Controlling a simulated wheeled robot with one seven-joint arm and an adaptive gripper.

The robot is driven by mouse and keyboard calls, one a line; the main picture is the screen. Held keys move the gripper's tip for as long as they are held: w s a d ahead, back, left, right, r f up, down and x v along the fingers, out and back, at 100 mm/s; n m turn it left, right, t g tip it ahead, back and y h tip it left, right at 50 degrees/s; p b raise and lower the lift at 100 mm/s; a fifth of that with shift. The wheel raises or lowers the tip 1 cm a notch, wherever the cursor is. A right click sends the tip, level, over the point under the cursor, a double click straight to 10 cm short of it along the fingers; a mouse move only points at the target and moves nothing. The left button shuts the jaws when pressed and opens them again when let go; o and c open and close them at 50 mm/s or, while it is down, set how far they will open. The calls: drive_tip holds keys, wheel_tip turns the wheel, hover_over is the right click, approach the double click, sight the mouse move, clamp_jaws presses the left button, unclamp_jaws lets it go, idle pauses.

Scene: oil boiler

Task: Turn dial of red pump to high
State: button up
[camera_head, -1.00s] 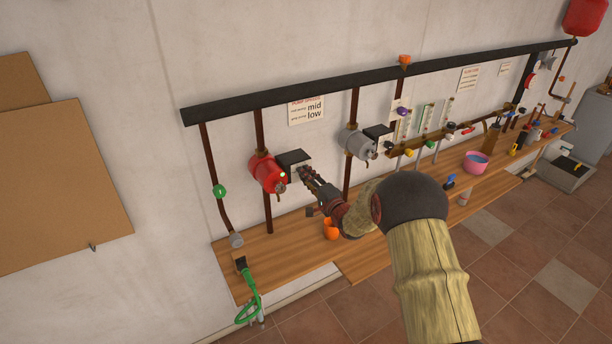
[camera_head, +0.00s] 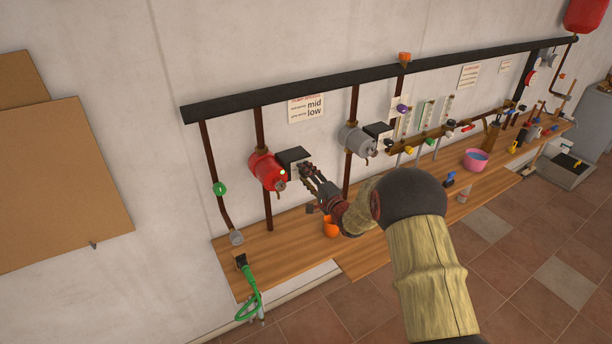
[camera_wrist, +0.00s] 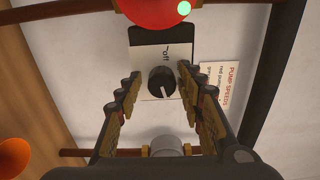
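The red pump (camera_head: 266,171) is mounted on a brown vertical pipe, with a black control box (camera_head: 292,156) to its right. In the wrist view the red pump (camera_wrist: 160,8) shows a lit green light at the top edge. The black dial (camera_wrist: 162,81) sits on a white plate (camera_wrist: 177,54), on which I can read "off"; other marks are hidden or too small. My gripper (camera_head: 302,168) is in front of the control box. In the wrist view my gripper (camera_wrist: 160,80) is open, with one finger on each side of the dial, and a gap shows around the dial.
A grey pump (camera_head: 356,142) hangs to the right. An orange cup (camera_head: 331,228) stands on the wooden shelf (camera_head: 285,248) below my arm. Brown pipes run close by.

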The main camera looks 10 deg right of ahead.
drive_tip(key=shift+o, duration=0.3)
drive_tip(key=v, duration=1.2)
